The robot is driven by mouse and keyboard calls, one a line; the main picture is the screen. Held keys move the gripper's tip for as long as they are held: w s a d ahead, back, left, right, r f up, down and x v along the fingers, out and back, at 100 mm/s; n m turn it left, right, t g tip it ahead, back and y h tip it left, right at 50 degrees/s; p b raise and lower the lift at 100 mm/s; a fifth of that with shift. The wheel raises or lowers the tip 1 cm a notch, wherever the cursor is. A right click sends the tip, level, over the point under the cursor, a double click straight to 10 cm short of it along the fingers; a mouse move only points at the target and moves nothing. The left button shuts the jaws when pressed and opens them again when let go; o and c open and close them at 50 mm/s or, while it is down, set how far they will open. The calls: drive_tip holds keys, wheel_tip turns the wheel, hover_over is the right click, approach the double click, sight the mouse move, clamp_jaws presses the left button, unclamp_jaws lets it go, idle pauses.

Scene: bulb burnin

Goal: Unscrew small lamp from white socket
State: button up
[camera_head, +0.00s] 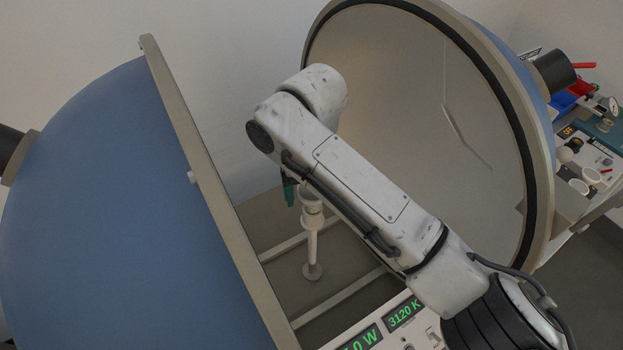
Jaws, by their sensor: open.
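The white socket (311,205) stands upright on top of a thin white post between the two halves of the sphere. The small lamp cannot be made out; my arm covers the space just above the socket. My gripper (289,190) is mostly hidden behind my own forearm. Only a dark teal finger part shows, pointing down just left of the socket's top. The gripper is open. Whether it is around the lamp or touching it cannot be told.
A blue half-sphere (110,190) with a grey rim fills the left. The other half (400,90) stands open at the right, its pale inside showing. A panel with green readouts (404,312) is in front. A cluttered bench (590,160) is at far right.

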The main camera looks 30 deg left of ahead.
drive_tip(key=m+p, duration=0.1)
drive_tip(key=m, duration=0.2)
drive_tip(key=shift+r+p, duration=0.2)
drive_tip(key=shift+p, duration=0.2)
drive_tip(key=m, duration=0.2)
drive_tip(key=shift+f+m, duration=0.3)
drive_tip(key=shift+m, duration=0.1)
drive_tip(key=m, duration=0.2)
drive_tip(key=shift+d+m, duration=0.1)
drive_tip(key=shift+m, duration=0.3)
drive_tip(key=m, duration=0.9)
drive_tip(key=shift+w+d, duration=0.1)
drive_tip(key=shift+d, duration=0.05)
drive_tip(key=shift+c, duration=0.4)
